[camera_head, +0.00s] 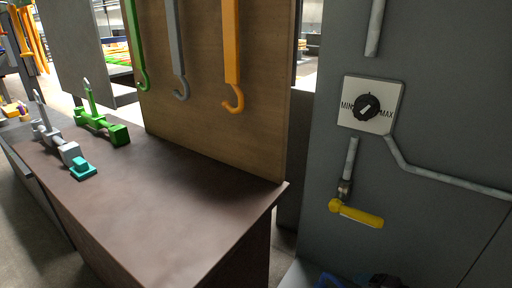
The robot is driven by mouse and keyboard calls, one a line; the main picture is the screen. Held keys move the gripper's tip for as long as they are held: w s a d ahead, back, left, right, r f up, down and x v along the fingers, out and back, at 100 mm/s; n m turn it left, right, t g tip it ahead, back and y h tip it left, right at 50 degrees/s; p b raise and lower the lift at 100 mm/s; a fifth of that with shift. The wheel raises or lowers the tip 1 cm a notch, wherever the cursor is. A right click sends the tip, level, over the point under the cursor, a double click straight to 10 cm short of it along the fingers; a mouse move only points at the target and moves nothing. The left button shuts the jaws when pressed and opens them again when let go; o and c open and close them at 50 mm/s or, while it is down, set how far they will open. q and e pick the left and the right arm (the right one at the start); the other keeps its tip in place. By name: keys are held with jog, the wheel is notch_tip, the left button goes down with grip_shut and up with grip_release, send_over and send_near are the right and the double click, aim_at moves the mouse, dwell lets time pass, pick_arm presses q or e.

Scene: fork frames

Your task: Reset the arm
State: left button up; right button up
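Neither of my grippers shows clearly in the head view. A blue piece (328,281) and a dark piece (382,281) are cut off at the bottom edge, and I cannot tell what they are. On the grey panel (440,60) at the right is a white plate (352,117) with a black dial (367,107), marked MIN at its left and MAX at its right. Below it, a lever with a yellow handle (356,214) sits at the end of a short grey pipe (350,160).
A dark brown table (185,200) fills the left middle, its front part bare. A green fixture (103,127), a grey fixture (56,140) and a teal block (83,169) stand at its far left. Green, grey and orange hooks (232,60) hang before the wooden board (200,125).

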pick_arm(q)
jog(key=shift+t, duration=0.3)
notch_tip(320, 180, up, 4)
jog(key=p, duration=0.4)
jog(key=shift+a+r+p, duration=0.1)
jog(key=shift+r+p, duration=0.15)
jog(key=shift+p, duration=0.1)
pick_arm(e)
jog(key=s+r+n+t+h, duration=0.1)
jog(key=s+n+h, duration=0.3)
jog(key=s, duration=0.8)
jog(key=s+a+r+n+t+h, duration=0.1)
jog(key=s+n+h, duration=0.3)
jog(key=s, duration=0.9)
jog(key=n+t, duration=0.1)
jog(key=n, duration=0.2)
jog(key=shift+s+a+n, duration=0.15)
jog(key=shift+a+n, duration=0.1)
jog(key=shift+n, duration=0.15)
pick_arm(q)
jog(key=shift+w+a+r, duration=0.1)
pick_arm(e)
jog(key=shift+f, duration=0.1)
